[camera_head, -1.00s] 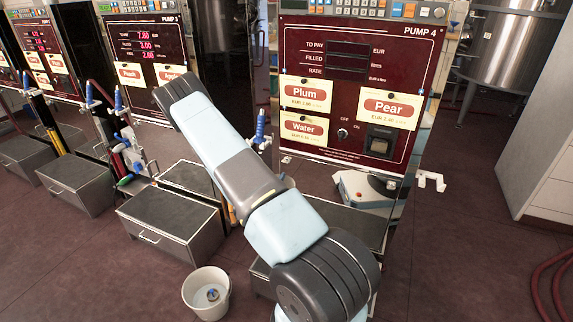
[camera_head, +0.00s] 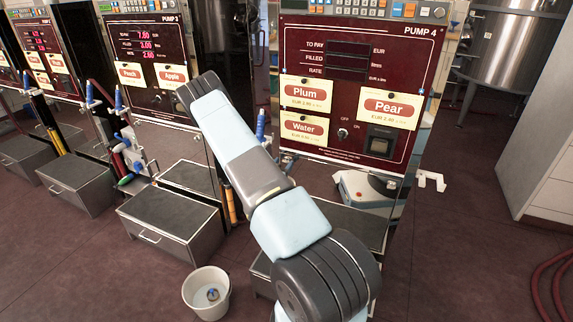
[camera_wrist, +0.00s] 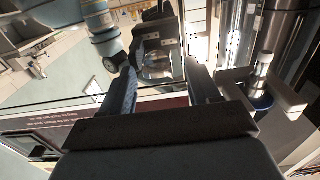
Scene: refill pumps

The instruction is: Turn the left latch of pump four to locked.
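Pump four (camera_head: 400,62) stands at the right of centre in the head view, with a dark red panel and a blank display. A blue-handled nozzle (camera_head: 261,124) hangs at its left side. My gripper (camera_wrist: 162,68) is open in the wrist view, its two dark fingers well apart. My gripper is hidden in the head view.
Pump three (camera_head: 148,62) stands to the left. A white bucket (camera_head: 206,294) and a grey box (camera_head: 170,225) are on the floor. A white holder (camera_head: 431,180) juts from pump four's right side. Another metal cylinder (camera_wrist: 262,72) is near the right finger.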

